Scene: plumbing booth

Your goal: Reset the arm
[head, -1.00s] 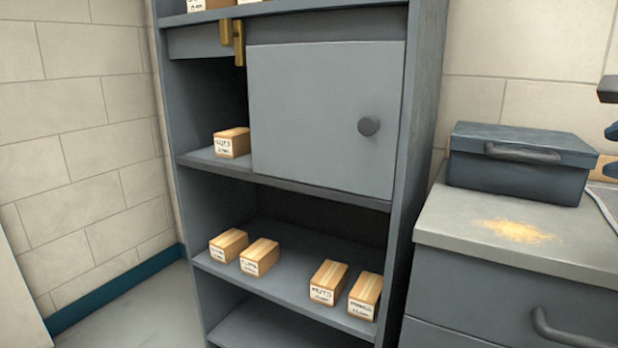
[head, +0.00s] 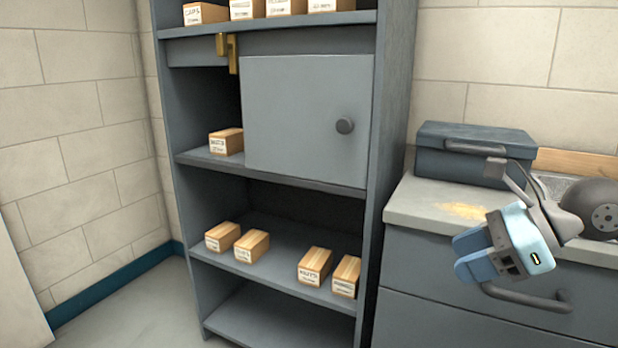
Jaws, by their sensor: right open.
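My right gripper (head: 470,256) shows at the right in the head view, in front of the grey counter and its drawer. Its blue fingers point left, stand apart and hold nothing. The wrist and a dark round joint of my right arm (head: 602,208) come in from the right edge. My left gripper and left arm are not in the view.
A grey shelf unit (head: 390,150) holds several labelled boxes and has a panel door (head: 300,110) with a round knob. A dark toolbox (head: 470,150) and a patch of yellow powder (head: 460,210) are on the counter (head: 405,205). Floor at lower left is clear.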

